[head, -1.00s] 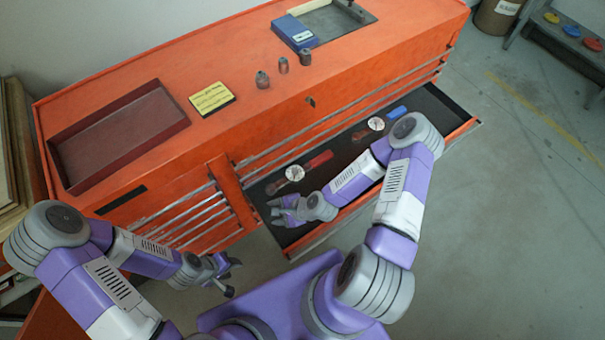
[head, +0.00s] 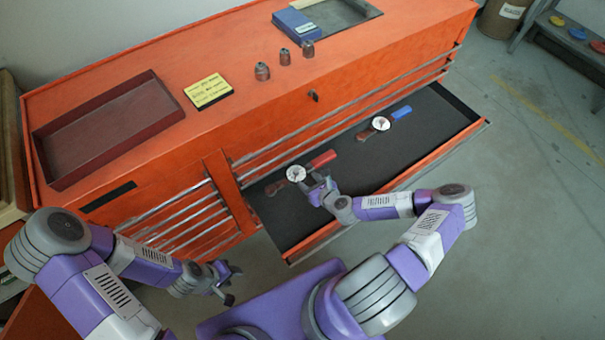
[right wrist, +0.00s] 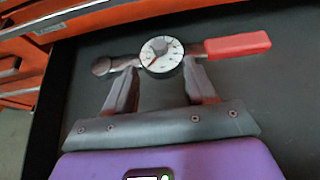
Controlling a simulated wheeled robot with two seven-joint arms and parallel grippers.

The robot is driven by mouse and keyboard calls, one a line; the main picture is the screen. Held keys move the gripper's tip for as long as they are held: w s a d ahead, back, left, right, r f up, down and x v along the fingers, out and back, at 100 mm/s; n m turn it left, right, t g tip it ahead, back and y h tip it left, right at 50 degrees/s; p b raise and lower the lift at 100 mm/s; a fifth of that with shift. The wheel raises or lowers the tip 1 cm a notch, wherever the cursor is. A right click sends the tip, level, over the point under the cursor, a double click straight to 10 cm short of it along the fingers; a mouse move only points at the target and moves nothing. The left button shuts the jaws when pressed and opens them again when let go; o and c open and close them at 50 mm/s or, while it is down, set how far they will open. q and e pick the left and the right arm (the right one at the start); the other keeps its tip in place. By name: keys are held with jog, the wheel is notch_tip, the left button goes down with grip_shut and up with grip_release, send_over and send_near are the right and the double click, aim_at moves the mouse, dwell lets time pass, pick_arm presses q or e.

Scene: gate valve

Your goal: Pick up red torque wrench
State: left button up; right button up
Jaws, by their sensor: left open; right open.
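The red torque wrench (head: 297,174) lies in the open drawer, with a round white dial and a red handle to the right. In the right wrist view the wrench (right wrist: 238,45) lies across the top, past the fingertips. My right gripper (head: 316,184) is over the drawer, just in front of the dial. In the right wrist view my right gripper (right wrist: 160,72) is open, one fingertip on each side of the dial, with nothing held. My left gripper (head: 233,283) is open and empty, low in front of the cabinet.
A blue-handled torque wrench (head: 381,123) lies further right in the same drawer (head: 425,125). On the orange cabinet (head: 130,95) are a dark red tray (head: 112,160), a yellow note (head: 208,90), several small metal sockets (head: 284,56) and a blue box (head: 296,24).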

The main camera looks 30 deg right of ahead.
aim_at(296, 170)
jog(key=shift+w+a+f, duration=0.15)
jog(key=shift+w+f, duration=0.05)
jog(key=shift+w, duration=0.45)
jog(key=b+x, duration=0.1)
jog(key=x, duration=0.5)
jog(key=shift+b, duration=0.3)
grip_shut()
dwell(0.5)
jog(key=shift+w+r, duration=0.1)
jog(key=shift+r, duration=0.1)
